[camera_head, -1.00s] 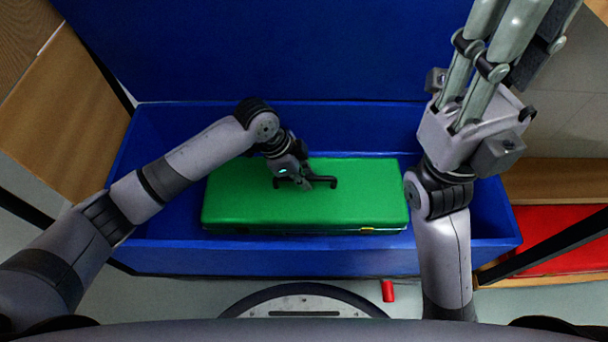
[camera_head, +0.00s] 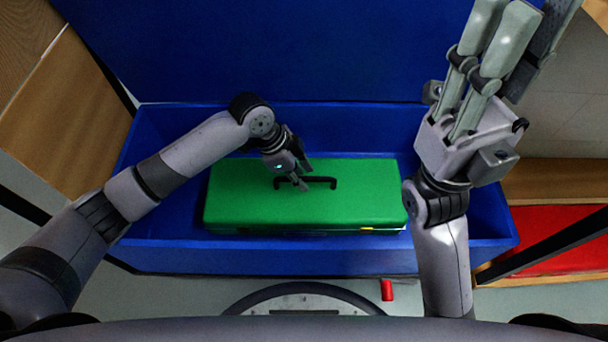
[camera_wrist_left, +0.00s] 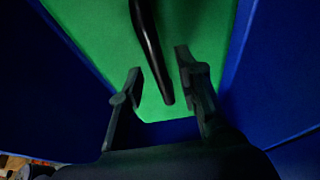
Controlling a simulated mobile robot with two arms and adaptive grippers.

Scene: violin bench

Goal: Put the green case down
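The green case (camera_head: 245,205) lies flat, lid up, inside the blue box in the head view. Its black handle (camera_head: 325,180) stands up from the top. The green case (camera_wrist_left: 90,30) fills the background there. My right gripper (camera_head: 492,55) is raised at the upper right, empty, its fingertips cut off by the frame.
The blue box (camera_head: 260,258) has a tall blue panel (camera_head: 270,50) at its back. A red cylinder (camera_head: 387,290) is on the floor in front. A red surface (camera_head: 545,235) and wooden boards (camera_head: 70,120) flank the box.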

